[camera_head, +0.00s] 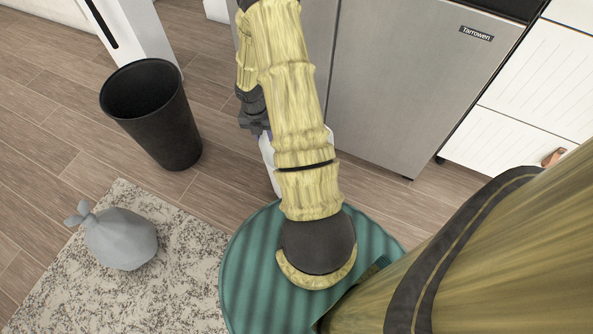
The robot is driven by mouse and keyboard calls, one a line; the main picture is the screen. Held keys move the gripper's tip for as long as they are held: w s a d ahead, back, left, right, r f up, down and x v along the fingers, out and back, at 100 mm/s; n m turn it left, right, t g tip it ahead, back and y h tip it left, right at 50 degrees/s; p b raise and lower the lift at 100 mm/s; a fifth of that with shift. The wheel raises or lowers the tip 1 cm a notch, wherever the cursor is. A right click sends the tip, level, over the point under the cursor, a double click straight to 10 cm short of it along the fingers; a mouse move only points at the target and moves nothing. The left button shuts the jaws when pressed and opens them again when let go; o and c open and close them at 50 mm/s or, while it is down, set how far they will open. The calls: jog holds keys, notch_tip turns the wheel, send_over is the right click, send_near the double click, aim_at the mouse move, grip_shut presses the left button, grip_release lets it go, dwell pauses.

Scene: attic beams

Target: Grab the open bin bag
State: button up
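A grey bag (122,240), its neck gathered into a knot, sits on the speckled rug at lower left. A whitish object (268,163) stands low behind my arm, near the fridge. My arm covers most of it, and I cannot tell whether it is the open bin bag. My gripper (254,124) is dark and partly hidden by my arm, just above the whitish object's left side. I cannot tell whether it touches that object, or whether its fingers are open or shut.
A black bin (172,128) with an open top stands on the wood floor at upper left, near a white upright unit (138,32). A steel fridge (410,80) and white drawers (530,85) close off the back right. The floor at far left (40,130) is clear.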

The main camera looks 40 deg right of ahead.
aim_at(265, 140)
notch_tip(265, 140, down, 3)
jog(key=shift+f+b, duration=0.15)
jog(key=shift+b, duration=0.75)
grip_shut()
